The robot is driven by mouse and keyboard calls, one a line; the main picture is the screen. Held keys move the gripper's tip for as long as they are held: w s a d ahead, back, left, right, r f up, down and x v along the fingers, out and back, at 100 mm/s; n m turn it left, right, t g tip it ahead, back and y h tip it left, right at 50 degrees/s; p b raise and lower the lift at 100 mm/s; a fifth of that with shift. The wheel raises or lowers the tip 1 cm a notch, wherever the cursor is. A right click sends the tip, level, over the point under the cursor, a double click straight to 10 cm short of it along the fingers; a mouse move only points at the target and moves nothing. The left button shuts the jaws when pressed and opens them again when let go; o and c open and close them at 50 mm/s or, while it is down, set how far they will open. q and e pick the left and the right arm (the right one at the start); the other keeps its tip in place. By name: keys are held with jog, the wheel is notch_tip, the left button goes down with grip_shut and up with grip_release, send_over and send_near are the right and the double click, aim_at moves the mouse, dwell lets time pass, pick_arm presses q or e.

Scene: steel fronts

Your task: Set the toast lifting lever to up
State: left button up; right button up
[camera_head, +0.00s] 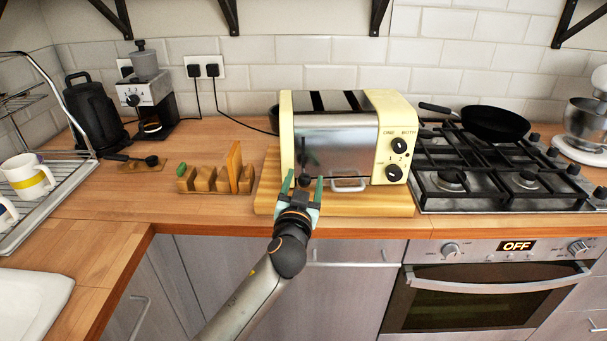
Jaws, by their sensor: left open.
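The cream and steel toaster (340,140) stands on a wooden board by the back wall. Its top has two dark slots, and two black dials sit on its cream right end. My left gripper (304,183) is open in front of the lower left of the toaster's steel face. A small dark knob-like shape shows between its fingers; I cannot tell for sure whether it is the lifting lever or touches the fingers. A dark upright shape on the steel above may be a reflection. The lever's height is not clear. My right gripper is not in view.
The wooden board (262,200) reaches near the counter's front edge. A toast rack (205,182) stands to the left, with a grinder (148,95) and black kettle (95,115) behind. The gas hob (455,200) and a frying pan (495,124) are close on the right.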

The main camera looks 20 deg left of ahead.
pick_arm(q)
jog(key=shift+w, duration=0.15)
grip_shut()
dwell(0.6)
jog(key=shift+r, duration=0.1)
dwell(0.8)
